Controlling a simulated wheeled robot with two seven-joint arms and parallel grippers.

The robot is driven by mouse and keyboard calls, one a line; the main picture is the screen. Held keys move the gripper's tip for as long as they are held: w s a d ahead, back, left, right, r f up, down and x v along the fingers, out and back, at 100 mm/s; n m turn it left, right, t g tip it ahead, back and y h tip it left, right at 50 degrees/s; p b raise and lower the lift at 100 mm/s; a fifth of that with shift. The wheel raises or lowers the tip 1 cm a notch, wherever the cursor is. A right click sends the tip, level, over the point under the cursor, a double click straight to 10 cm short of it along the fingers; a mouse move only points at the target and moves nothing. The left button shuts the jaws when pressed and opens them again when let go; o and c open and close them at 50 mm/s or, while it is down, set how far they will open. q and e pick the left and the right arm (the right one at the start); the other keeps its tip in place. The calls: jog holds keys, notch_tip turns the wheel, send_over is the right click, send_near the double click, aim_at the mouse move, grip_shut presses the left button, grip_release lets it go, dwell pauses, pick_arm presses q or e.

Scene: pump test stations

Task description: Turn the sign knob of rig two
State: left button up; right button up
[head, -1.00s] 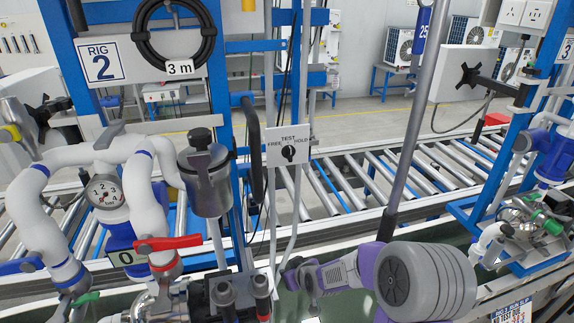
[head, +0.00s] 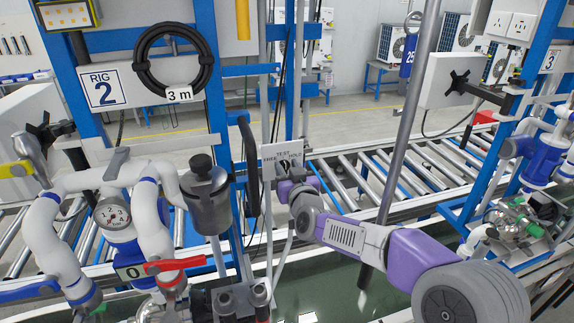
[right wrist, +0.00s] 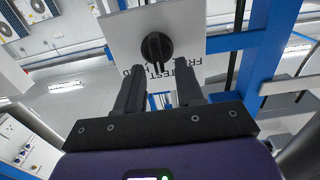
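The sign knob (right wrist: 157,47) is a round black knob with a raised grip bar, mounted on a white plate (right wrist: 195,25) marked FREE, TEST and HOLD. In the right wrist view the plate is upside down and the bar stands in line with TEST. In the head view the plate (head: 283,152) is on rig two, and my gripper largely hides the knob. My right gripper (head: 281,172) is in front of the plate. In the right wrist view its two black fingers (right wrist: 158,80) are apart, with the knob just beyond their tips and nothing between them. My left gripper is not in view.
The rig two sign (head: 102,87) and a coiled black hose (head: 173,65) are left of the plate. A metal canister (head: 205,195) and white pipes with a gauge (head: 113,214) stand at left. A grey slanted pole (head: 403,125) rises beside my right arm. A roller conveyor (head: 350,180) runs behind.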

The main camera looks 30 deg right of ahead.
jog(key=shift+w+d, duration=0.1)
jog(key=shift+w, duration=0.55)
grip_shut()
jog(key=shift+n, duration=0.4)
jog(key=n, duration=0.2)
jog(key=n+p, duration=0.1)
jog(key=shift+a+n, duration=0.35)
jog(key=shift+n, duration=0.05)
jog(key=shift+w+a+f+n+p, duration=0.1)
jog(key=shift+n+p, duration=0.1)
jog(key=shift+n, duration=0.55)
jog(key=shift+s+a+f+n+p, duration=0.1)
jog(key=shift+n+p, duration=0.1)
jog(key=shift+n, duration=0.5)
jog(key=shift+w+a+f+n+p, duration=0.1)
jog(key=shift+n+p, duration=0.1)
jog(key=shift+n, duration=0.55)
